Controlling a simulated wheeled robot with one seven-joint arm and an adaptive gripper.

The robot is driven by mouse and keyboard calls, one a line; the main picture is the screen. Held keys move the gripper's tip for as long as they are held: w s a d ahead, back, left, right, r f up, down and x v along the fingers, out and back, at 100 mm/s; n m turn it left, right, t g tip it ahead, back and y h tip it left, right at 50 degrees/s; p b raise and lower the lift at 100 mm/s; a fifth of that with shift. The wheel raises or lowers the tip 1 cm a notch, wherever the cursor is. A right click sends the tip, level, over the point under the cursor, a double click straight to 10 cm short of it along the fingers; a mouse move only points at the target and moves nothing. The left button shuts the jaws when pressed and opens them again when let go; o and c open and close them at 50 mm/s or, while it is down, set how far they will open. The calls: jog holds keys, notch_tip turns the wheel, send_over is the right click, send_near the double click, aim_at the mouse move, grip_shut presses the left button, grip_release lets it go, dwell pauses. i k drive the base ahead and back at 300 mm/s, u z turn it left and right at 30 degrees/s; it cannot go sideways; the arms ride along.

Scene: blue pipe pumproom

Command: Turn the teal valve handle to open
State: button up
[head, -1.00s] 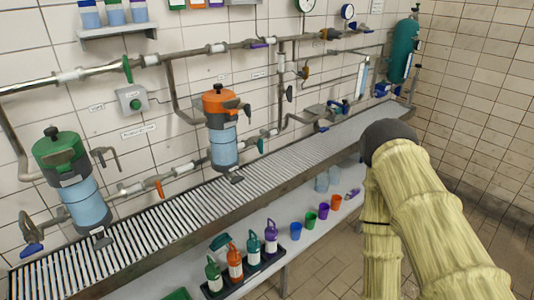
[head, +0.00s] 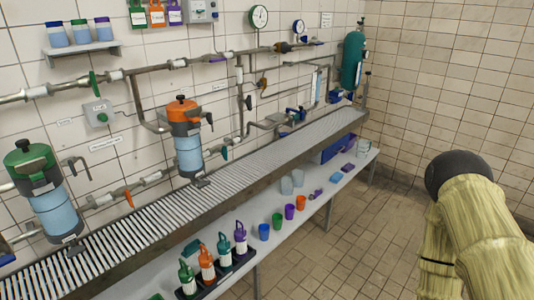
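A small teal valve handle (head: 224,153) hangs on the lower pipe at the wall, just right of the orange-topped canister (head: 187,140). It looks about upright, but it is too small to tell its exact turn. A green handle (head: 94,84) sits on the upper pipe at the left, a different shade. My arm shows at the right edge in a pale yellow sleeve with a dark rounded joint, well apart from the pipes. My gripper is not in view.
A slatted metal counter (head: 240,158) runs along the wall below the pipes. A lower shelf (head: 292,232) holds bottles in a black tray (head: 216,277), several cups and a blue bin (head: 338,147). A teal gas cylinder (head: 353,60) stands at the far end. The tiled floor (head: 340,240) is free.

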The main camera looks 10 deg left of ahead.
aim_at(225, 151)
jog(key=z, duration=0.1)
jog(key=i, duration=0.7)
jog(key=u, duration=1.35)
